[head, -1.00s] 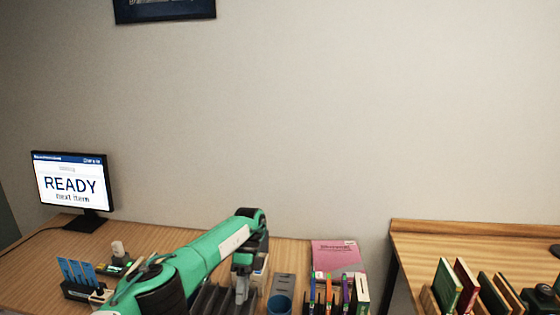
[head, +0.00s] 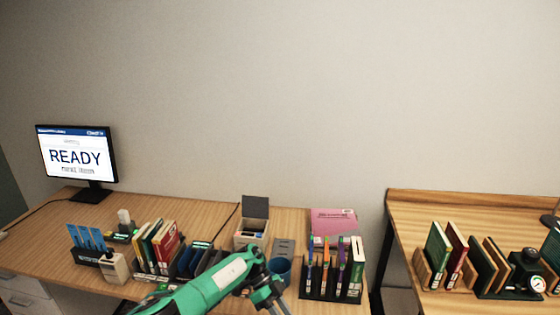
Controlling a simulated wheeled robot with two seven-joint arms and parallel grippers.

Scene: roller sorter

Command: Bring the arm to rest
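My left arm, green with a white panel, comes in from the lower left over the front of the desk. My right gripper is not in view.
On the desk (head: 190,200) stand a monitor (head: 77,155) reading READY, a row of books (head: 157,243), an open-lidded box (head: 252,229), a pink book (head: 333,223) and a rack of thin, coloured items (head: 332,283). A second desk (head: 420,215) with books is at the right.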

